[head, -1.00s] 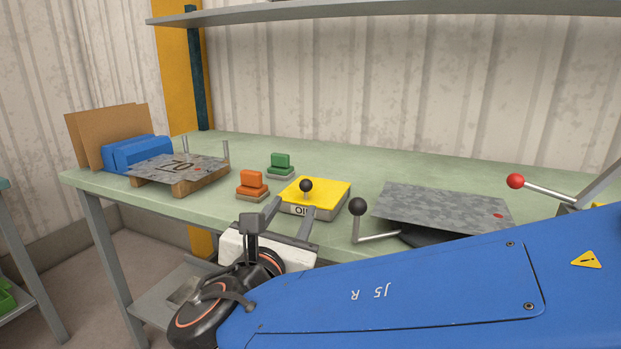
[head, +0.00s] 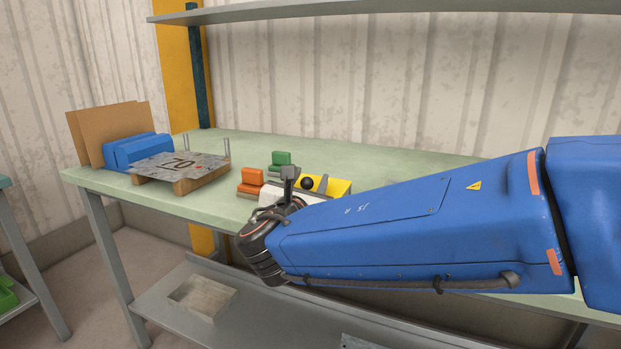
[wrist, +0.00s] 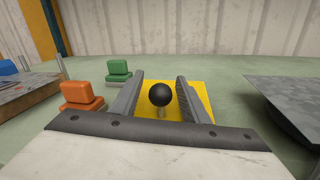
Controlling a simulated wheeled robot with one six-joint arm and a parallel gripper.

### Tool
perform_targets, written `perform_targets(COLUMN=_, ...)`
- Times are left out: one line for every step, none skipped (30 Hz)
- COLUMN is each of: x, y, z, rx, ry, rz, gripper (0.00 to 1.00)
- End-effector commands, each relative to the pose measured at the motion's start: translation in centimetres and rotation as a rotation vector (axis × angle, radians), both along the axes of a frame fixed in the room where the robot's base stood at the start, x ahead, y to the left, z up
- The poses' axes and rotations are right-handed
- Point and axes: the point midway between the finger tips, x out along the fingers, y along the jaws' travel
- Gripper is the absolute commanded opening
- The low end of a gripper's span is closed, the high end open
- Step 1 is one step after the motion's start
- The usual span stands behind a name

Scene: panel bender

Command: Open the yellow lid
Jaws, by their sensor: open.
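The yellow lid (head: 338,186) lies flat and closed on its box on the green bench, with a round black knob (head: 307,183) on top. In the head view my arm and gripper hide much of the box. In the wrist view the knob (wrist: 160,94) stands between the two open fingers of my gripper (wrist: 161,92), and the yellow lid (wrist: 203,95) shows around it. The fingers are apart from the knob on both sides. How far the knob lies beyond the fingertips is hard to tell.
An orange block (head: 250,180) and a green block (head: 280,160) stand left of the lid. A metal sheet (head: 180,164) lies on a wooden pallet further left. In the wrist view another metal sheet (wrist: 295,98) is close on the right. A shelf (head: 400,9) runs above.

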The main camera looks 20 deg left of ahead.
Motion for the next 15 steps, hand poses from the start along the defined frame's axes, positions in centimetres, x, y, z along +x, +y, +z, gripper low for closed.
perform_targets(x=0.48, y=0.00, z=-0.01, rx=0.000, ry=-0.001, rz=-0.001, gripper=0.41)
perform_targets(x=0.68, y=0.01, z=0.00, rx=-0.001, ry=-0.001, rz=-0.002, gripper=0.41)
perform_targets(x=0.89, y=0.04, z=0.00, rx=-0.001, ry=-0.001, rz=-0.001, gripper=0.41)
perform_targets(x=1.01, y=0.05, z=0.00, rx=-0.001, ry=-0.001, rz=-0.001, gripper=0.41)
perform_targets(x=1.10, y=0.07, z=0.00, rx=-0.001, ry=-0.001, rz=-0.001, gripper=0.41)
perform_targets(x=1.18, y=0.10, z=0.00, rx=-0.001, ry=-0.001, rz=-0.001, gripper=0.41)
perform_targets(x=1.20, y=0.11, z=-0.01, rx=-0.001, ry=-0.001, rz=0.000, gripper=0.41)
perform_targets(x=1.22, y=0.12, z=-0.01, rx=-0.001, ry=-0.001, rz=0.000, gripper=0.41)
perform_targets(x=1.23, y=0.13, z=0.01, rx=-0.001, ry=-0.001, rz=0.000, gripper=0.41)
perform_targets(x=1.23, y=0.13, z=0.00, rx=-0.001, ry=-0.001, rz=0.000, gripper=0.41)
perform_targets(x=1.22, y=0.13, z=0.00, rx=-0.001, ry=-0.001, rz=0.000, gripper=0.41)
perform_targets(x=1.22, y=0.12, z=0.01, rx=-0.001, ry=-0.001, rz=0.000, gripper=0.41)
perform_targets(x=1.21, y=0.12, z=0.00, rx=-0.001, ry=-0.001, rz=0.000, gripper=0.41)
perform_targets(x=1.21, y=0.12, z=0.00, rx=-0.001, ry=-0.001, rz=0.000, gripper=0.41)
perform_targets(x=1.21, y=0.12, z=0.01, rx=0.000, ry=-0.001, rz=0.000, gripper=0.32)
